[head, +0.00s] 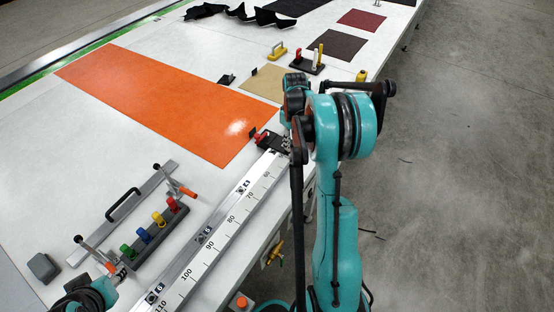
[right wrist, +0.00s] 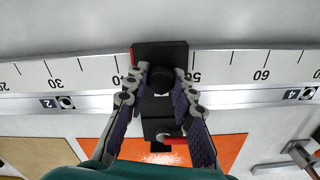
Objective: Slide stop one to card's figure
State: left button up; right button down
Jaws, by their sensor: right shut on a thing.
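A black stop with a red part (head: 268,139) sits on the long scaled rail (head: 222,232). In the right wrist view the stop (right wrist: 160,55) covers the scale between about 40 and 50. My right gripper (right wrist: 160,90) is shut on the stop, its fingers on both sides of the black knob. In the head view my right arm hides most of that gripper. My left arm only shows at the bottom left corner, and its fingers cannot be made out clearly. I cannot make out a card with a figure.
An orange sheet (head: 160,95) lies beside the rail. Left of it are a clamped metal bar (head: 130,210) and a dark block with coloured knobs (head: 152,238). A grey box (head: 43,268) stands at the far left. Small numbered labels sit along the rail, whose visible stretch toward me looks clear.

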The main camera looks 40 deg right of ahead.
jog(key=w+d, duration=0.1)
jog(key=d, duration=0.2)
jog(key=w+d, duration=0.2)
jog(key=d, duration=0.2)
jog(key=w+d+p, duration=0.1)
jog(key=d, duration=0.3)
jog(key=shift+w+d, duration=0.2)
jog(key=shift+w, duration=0.15)
jog(key=c, duration=1.3)
grip_release()
jog(key=shift+o, duration=0.2)
notch_tip(320, 180, up, 12)
jog(key=shift+a, duration=0.1)
